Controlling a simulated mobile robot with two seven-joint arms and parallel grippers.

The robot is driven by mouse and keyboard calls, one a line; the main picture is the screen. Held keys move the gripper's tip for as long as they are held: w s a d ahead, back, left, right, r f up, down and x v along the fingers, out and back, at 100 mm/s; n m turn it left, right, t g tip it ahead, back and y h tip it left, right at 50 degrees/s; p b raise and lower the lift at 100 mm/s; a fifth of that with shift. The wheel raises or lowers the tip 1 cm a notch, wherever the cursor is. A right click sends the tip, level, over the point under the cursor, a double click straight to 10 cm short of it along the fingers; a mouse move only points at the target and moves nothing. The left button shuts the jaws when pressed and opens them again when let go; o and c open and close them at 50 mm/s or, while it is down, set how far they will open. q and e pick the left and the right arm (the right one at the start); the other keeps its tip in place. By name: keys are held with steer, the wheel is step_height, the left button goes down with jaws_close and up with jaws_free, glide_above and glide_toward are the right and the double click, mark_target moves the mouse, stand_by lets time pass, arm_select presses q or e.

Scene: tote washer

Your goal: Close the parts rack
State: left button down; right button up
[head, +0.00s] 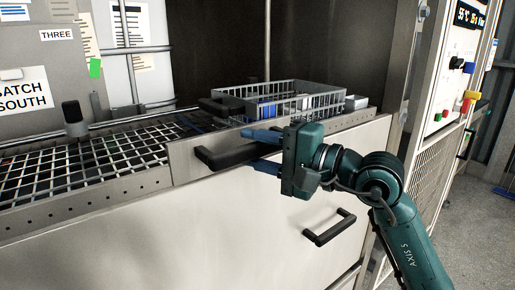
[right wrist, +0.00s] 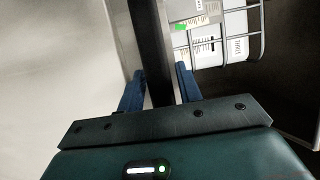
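The parts rack seems to be the drawer whose pale front panel (head: 185,162) carries a black bar handle (head: 224,159). It stands at the machine's upper front, beside the grid deck. My right gripper (head: 262,151) has its blue fingers on either side of the handle, one above and one below. In the right wrist view, the black handle bar (right wrist: 153,40) runs between the fingers (right wrist: 160,82), with little or no gap. I cannot tell whether they press on it. My left gripper is not in view.
A grey wire basket (head: 325,101) with blue items stands behind the panel. A wide lower panel (head: 150,240) has its own black handle (head: 329,228). A metal grid deck (head: 80,165) lies left. A control post (head: 450,90) with buttons stands right; open floor (head: 475,215) is beyond.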

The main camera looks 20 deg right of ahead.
mark_target(232, 136)
jaws_close()
